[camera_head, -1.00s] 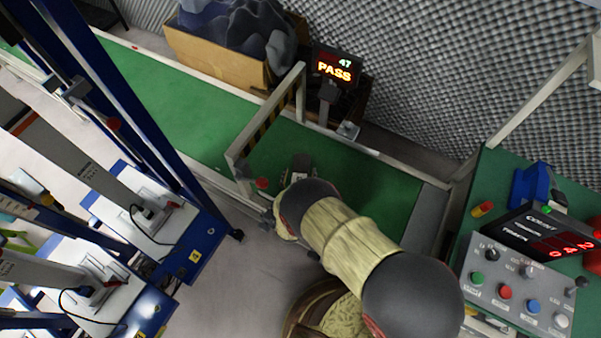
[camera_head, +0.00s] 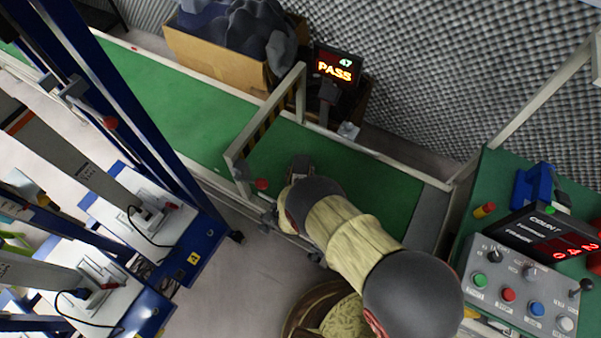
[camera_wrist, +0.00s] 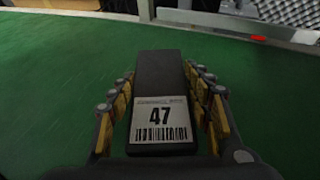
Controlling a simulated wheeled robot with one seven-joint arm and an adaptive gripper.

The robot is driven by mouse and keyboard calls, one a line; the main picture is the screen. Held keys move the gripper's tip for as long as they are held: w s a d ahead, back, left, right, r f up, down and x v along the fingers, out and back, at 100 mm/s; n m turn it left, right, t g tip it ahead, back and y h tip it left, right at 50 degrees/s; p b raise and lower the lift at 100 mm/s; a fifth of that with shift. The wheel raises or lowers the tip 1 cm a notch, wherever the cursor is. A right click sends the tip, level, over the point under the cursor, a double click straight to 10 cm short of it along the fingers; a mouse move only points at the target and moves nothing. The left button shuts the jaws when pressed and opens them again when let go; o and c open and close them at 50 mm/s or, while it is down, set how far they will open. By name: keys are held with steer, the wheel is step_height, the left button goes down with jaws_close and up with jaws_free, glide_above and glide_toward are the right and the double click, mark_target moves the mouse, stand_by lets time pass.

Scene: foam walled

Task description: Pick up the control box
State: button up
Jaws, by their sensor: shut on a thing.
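The control box, a dark oblong box with a white label reading 47 and a barcode, fills the middle of the wrist view (camera_wrist: 158,72). My gripper (camera_wrist: 160,88) is shut on it, with one jointed finger along each long side. Green conveyor belt (camera_wrist: 50,70) shows around and beyond the box. In the head view my gripper (camera_head: 301,165) is over the belt, just right of the barred gate. The box is hard to tell from the gripper there. I cannot tell whether the box touches the belt.
A barred gate frame (camera_head: 266,122) crosses the belt left of my gripper. A grey button panel (camera_head: 520,289) is at the right. Blue-framed stations (camera_head: 190,262) stand at the left.

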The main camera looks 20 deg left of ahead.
steer(key=c, duration=0.6)
steer(key=shift+c, duration=1)
steer(key=shift+r, duration=0.1)
